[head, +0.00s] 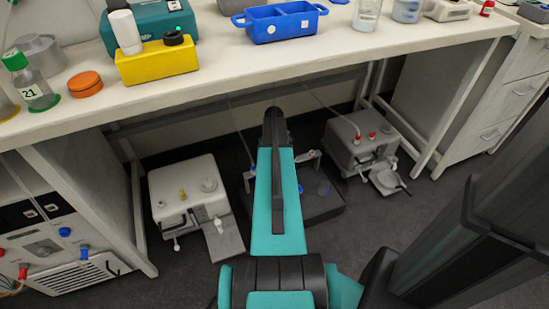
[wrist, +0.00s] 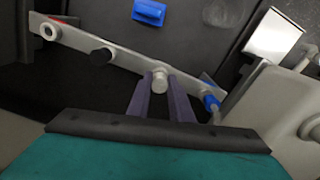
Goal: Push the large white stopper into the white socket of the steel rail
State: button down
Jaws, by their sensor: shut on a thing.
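In the wrist view, the steel rail (wrist: 128,66) runs slanting from upper left to lower right. My gripper (wrist: 161,84) is shut on a white stopper (wrist: 160,76), held between its two purple fingers over the rail's right half. I cannot tell whether the stopper touches the rail or is seated in it. A white ring with a dark hole (wrist: 48,31), which looks like a socket, is at the rail's left end. A black plug (wrist: 101,57) and a blue plug (wrist: 211,102) are also on the rail. In the head view my arm hides the gripper and stopper.
A blue piece (wrist: 149,12) lies on a dark surface beyond the rail. A grey machine (wrist: 285,110) stands close on the right. In the head view, a white machine (head: 182,190) and a grey machine (head: 355,140) flank the dark base (head: 320,207) under the bench (head: 250,72).

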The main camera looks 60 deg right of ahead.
jog(key=shift+f, duration=0.45)
dwell(0.5)
jog(key=c, duration=1.5)
grip_release()
jog(key=shift+r, duration=0.1)
notch_tip(320, 180, up, 14)
jog(key=p, duration=0.3)
jog(key=shift+f, duration=0.2)
